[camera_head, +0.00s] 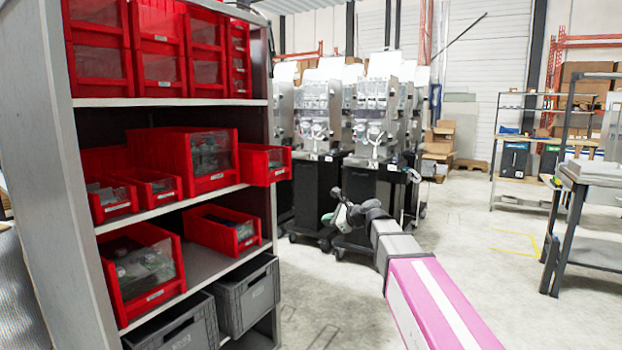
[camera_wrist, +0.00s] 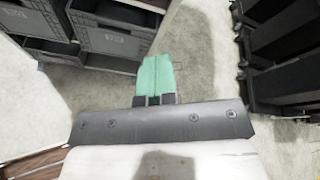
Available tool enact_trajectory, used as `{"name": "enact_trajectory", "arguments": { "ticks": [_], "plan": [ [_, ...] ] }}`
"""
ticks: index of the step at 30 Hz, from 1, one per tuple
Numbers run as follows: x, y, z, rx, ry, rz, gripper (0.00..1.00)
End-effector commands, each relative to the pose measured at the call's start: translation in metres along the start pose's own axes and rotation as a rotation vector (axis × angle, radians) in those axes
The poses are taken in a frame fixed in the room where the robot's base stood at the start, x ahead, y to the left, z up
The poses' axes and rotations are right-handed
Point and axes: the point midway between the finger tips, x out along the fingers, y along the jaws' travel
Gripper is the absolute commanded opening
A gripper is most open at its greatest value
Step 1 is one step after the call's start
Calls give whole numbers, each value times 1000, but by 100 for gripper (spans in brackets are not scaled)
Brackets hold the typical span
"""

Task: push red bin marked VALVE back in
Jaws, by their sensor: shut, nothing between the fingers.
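Several red bins stand on the shelves of a grey rack at the left in the head view; their labels are too small to read, so I cannot tell which is marked VALVE. One small red bin (camera_head: 265,164) at the right end of the middle shelf juts out past the shelf's front edge. My gripper (camera_head: 338,213) is to the right of the rack and lower than that bin, apart from it, in front of the black machines. In the wrist view my gripper's green fingers (camera_wrist: 156,75) are together and empty, over the floor. No red bin shows in the wrist view.
Grey crates (camera_head: 248,295) sit on the bottom shelf; one also shows in the wrist view (camera_wrist: 113,40). Black-based machines (camera_head: 375,190) stand behind my gripper. A metal table (camera_head: 590,172) is at the right.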

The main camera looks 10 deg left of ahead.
Motion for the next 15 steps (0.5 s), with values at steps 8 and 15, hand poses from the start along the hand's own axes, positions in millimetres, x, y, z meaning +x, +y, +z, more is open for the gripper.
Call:
{"name": "enact_trajectory", "arguments": {
  "ticks": [8,15],
  "plan": [
    [8,-55,127,413,-294,-44,0],
    [10,-64,154,514,-361,-34,0]
  ]
}}
